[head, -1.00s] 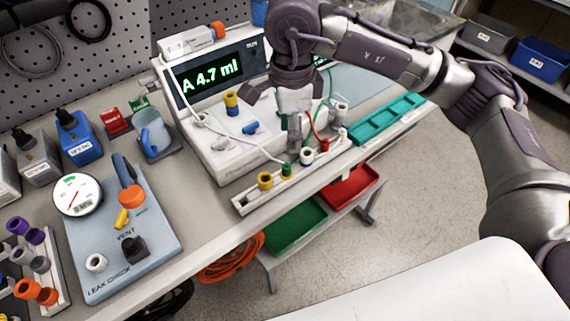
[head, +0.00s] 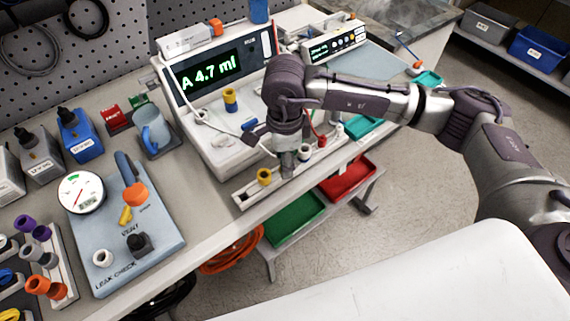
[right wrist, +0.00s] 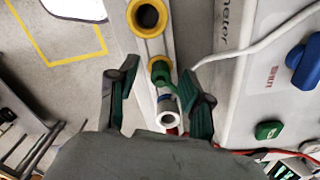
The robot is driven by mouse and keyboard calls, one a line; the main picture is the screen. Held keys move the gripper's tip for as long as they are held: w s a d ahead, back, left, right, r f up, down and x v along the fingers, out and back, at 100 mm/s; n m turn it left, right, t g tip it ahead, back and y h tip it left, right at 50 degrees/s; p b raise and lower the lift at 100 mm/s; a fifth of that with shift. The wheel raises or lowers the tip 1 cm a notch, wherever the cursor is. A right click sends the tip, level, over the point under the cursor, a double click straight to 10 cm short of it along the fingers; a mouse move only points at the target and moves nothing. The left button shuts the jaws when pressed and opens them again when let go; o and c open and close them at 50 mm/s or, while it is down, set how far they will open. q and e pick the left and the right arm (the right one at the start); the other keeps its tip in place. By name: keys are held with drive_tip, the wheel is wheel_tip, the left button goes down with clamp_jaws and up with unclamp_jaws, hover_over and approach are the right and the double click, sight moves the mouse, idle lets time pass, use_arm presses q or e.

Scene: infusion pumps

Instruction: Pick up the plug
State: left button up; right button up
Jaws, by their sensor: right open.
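A small green plug (right wrist: 163,78) shows in the right wrist view at a yellow-ringed socket (right wrist: 158,62) of the pale rack strip, with a white line leading off to the right. A white plug with a blue band (right wrist: 168,112) stands just below it in that picture. My right gripper (right wrist: 158,82) is open, its two dark fingers on either side of the green plug. In the head view my right gripper (head: 287,166) is down at the rack strip (head: 247,197) and hides the green plug. I cannot tell whether the fingers touch it. My left gripper is not in view.
A yellow connector (head: 264,177) and a white one (head: 304,152) stand on the strip beside my gripper. The pump (head: 212,140) is close behind. Green (head: 296,222) and red (head: 347,181) trays lie below the bench edge. The leak-check panel (head: 120,235) is at left.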

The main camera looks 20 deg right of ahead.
drive_tip(key=c, duration=0.9)
drive_tip(key=shift+r, duration=0.1)
drive_tip(key=shift+c, duration=0.2)
